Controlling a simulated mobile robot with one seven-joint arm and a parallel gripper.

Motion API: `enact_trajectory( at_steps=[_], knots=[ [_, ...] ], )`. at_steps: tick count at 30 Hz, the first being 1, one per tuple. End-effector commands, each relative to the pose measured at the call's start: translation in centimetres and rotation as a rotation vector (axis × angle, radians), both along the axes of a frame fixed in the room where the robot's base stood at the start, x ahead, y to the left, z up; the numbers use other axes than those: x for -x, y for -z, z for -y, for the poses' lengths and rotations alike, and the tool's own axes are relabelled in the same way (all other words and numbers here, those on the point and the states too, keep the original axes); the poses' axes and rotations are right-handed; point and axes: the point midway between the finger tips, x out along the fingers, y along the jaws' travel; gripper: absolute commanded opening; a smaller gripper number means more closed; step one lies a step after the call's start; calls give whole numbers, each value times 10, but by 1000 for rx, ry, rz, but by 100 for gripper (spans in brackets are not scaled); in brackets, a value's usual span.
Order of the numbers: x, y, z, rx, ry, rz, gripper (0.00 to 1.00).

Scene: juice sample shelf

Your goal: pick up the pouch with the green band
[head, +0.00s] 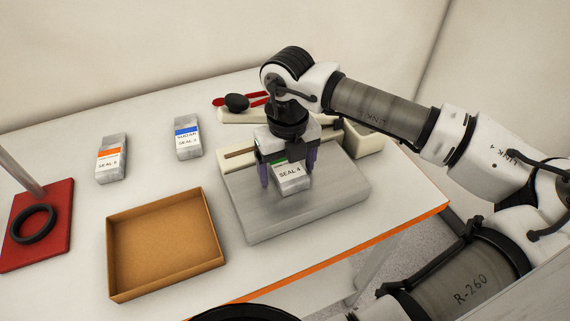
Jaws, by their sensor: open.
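The pouch with the green band (291,179) lies on a grey slab (262,222) right of centre. Its label reads "SEAL 4", and my gripper hides part of its far end and most of the green band. My gripper (288,182) is above and around this pouch, with one purple finger on its left side and one on its right. The fingers are apart; I cannot tell whether either touches the pouch.
An empty orange-brown tray (213,225) is in front. A red base (61,223) with a post holds a black ring (34,224). Red-handled pliers (221,101) lie behind.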

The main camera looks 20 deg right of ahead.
Motion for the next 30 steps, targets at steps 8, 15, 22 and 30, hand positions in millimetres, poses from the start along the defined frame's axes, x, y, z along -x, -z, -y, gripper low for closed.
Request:
enact_trajectory(
  at_steps=[8,15,22,30],
  knots=[
    [0,0,0,0,0,0,62],
    [0,0,0,0,0,0,31],
    [0,-1,0,0,0,0,27],
    [-9,-15,-4,1,-5,0,27]
  ],
)
